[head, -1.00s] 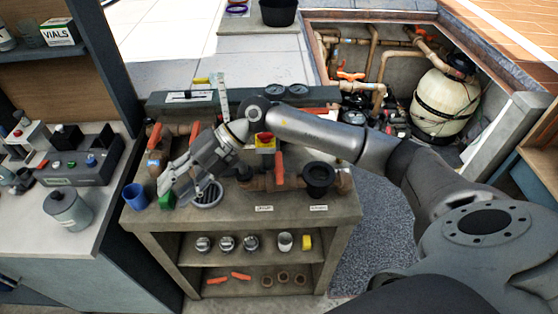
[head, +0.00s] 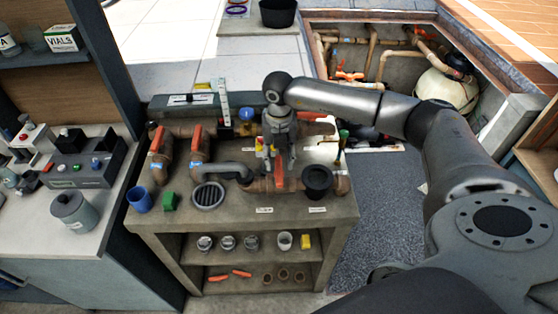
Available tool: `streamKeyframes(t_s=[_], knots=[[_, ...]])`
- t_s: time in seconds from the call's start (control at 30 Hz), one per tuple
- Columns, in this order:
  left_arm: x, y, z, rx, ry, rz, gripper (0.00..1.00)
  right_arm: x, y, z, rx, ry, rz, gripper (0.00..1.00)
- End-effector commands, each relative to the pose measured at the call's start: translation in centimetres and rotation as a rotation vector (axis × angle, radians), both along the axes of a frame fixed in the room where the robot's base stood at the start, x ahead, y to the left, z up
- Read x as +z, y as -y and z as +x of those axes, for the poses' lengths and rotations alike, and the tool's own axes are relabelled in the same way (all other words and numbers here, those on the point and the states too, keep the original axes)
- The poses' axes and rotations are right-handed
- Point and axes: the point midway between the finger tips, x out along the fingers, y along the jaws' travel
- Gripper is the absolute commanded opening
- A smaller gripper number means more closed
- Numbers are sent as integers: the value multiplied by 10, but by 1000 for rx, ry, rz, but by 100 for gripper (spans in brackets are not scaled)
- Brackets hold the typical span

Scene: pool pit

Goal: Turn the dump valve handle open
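My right gripper (head: 280,164) points down over the workbench (head: 230,210), just above and behind an upright orange valve handle (head: 279,178) on the front pipe. Its fingers look apart, on either side of the handle's top; I cannot tell whether they touch it. Two more orange handles stand on the pipework to the left, one at the far left (head: 157,141) and one beside it (head: 196,139). The small labels are too blurred to read, so I cannot tell which handle is the dump valve's. My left gripper is not in view.
A black cup-like fitting (head: 317,179), a round grate (head: 208,195), a blue cup (head: 139,198) and a green block (head: 169,201) are on the bench. A lab counter (head: 85,235) stands at left. An open pit with pipes and a tank (head: 444,90) lies behind right.

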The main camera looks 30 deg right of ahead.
Motion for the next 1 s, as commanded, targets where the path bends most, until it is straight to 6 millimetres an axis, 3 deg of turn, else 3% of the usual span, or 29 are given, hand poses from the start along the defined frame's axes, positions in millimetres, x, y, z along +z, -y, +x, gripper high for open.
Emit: streamKeyframes(t_s=[0.23,0.6,0.9,1.0], knots=[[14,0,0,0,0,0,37,-30,-1,-1,0,-2,1,39],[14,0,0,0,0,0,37,-36,-1,0,2,1,1,38],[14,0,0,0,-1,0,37,-36,-1,0,2,1,1,0],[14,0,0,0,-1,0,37,-36,-1,0,2,1,1,0]])
